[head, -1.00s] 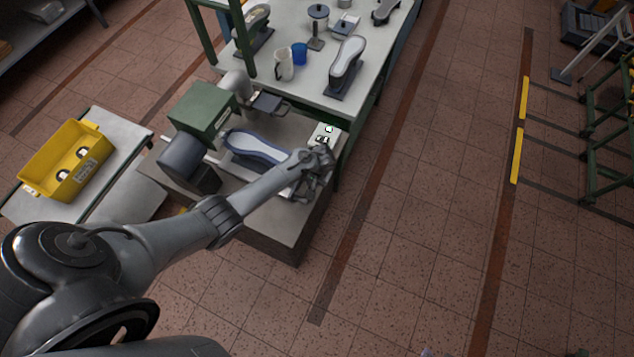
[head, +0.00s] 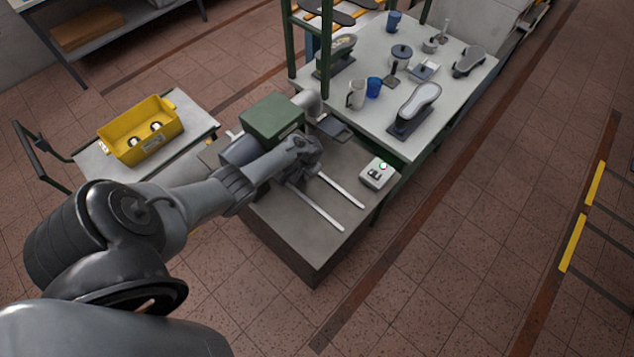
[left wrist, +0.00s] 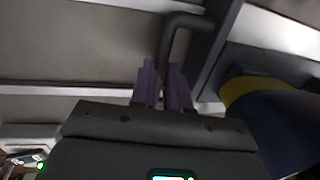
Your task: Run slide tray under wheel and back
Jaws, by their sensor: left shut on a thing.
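My left gripper (head: 312,158) is at the near side of the green-housed machine (head: 272,116), above the inner ends of two pale rails (head: 340,188). In the left wrist view its fingers (left wrist: 163,88) are shut on a grey bent handle (left wrist: 182,35). The slide tray is mostly hidden by my arm and the machine in the head view; the rails' outer ends are bare. A dark blue thing with a yellow band (left wrist: 262,100) is close on the right of the left wrist view; I cannot tell what it is. The wheel is not clearly visible. My right gripper is out of view.
A switch box (head: 376,174) with a green light stands right of the rails on the machine's base (head: 320,240). A table (head: 345,118) with a shoe last (head: 418,101), a jug (head: 356,94) and a blue cup (head: 374,87) adjoins behind. A yellow bin (head: 140,128) sits on a cart at left.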

